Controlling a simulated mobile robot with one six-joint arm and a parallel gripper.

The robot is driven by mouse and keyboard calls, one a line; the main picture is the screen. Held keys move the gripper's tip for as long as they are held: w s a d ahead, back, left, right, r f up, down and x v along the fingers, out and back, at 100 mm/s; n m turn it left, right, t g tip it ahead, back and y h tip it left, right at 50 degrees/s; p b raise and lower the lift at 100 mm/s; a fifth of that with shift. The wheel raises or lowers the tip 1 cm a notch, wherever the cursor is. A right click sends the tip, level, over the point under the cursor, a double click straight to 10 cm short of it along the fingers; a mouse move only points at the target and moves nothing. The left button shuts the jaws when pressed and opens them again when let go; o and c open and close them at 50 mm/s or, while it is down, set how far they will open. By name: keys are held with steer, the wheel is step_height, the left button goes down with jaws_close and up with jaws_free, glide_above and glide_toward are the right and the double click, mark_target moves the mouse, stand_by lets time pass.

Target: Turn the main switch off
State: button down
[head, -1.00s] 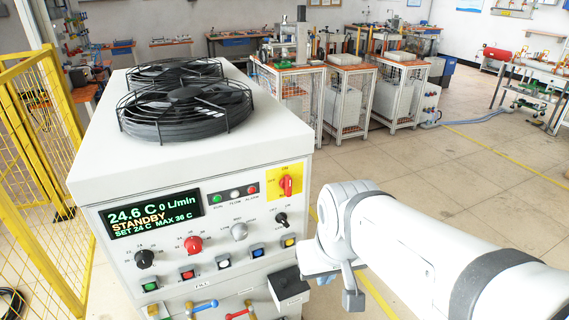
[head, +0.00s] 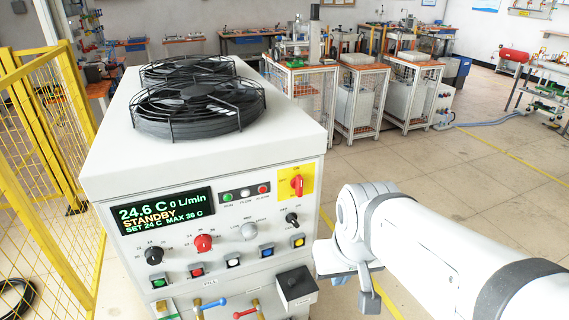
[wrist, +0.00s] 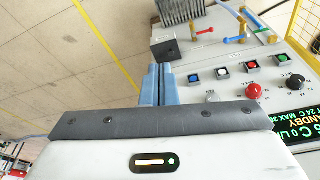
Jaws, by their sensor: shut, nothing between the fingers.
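The main switch (head: 297,184) is a red rotary handle on a yellow plate, at the upper right of the white machine's front panel in the head view. Its handle stands upright, towards the ON mark. It does not show in the wrist view, where my gripper's body covers part of the panel. My gripper has blue fingers (wrist: 159,84), shut together and empty in the wrist view. In the head view, my gripper is right of and below the switch, apart from it, with its fingers mostly hidden.
The display (head: 163,212) reads STANDBY. Knobs, including a red one (head: 203,243), and coloured push buttons sit below it. A black box (head: 296,284) juts out at the panel's lower right. A yellow mesh fence (head: 50,170) stands left. Floor to the right is open.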

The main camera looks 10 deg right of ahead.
mark_target(301, 182)
steer(key=c, duration=2.1)
jaws_free()
steer(key=shift+s, duration=0.1)
